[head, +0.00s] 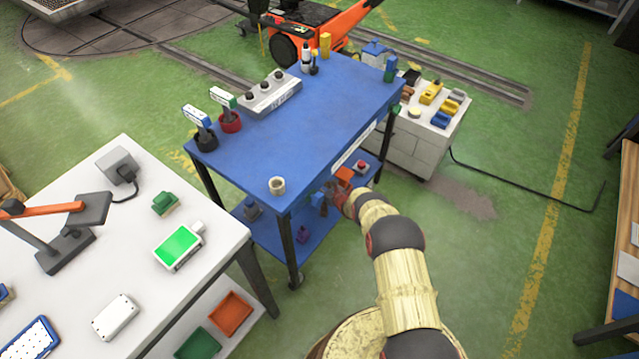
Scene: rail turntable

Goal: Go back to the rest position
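My arm reaches from the bottom right of the head view toward the right front side of the blue table (330,110). My gripper (330,191) is at the arm's far end, low beside the table, between its top and its lower shelf (290,238). It looks small and dark against the things behind it. I cannot tell whether its fingers are open or shut, or whether they hold anything. An orange block (344,176) and a small box with a red button (361,166) are close to it on the shelf side.
A white bench (140,270) with devices is at left. A grey cabinet (420,150) stands behind the table at right. A wooden bench (630,220) edges the far right. Green floor between is mostly free.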

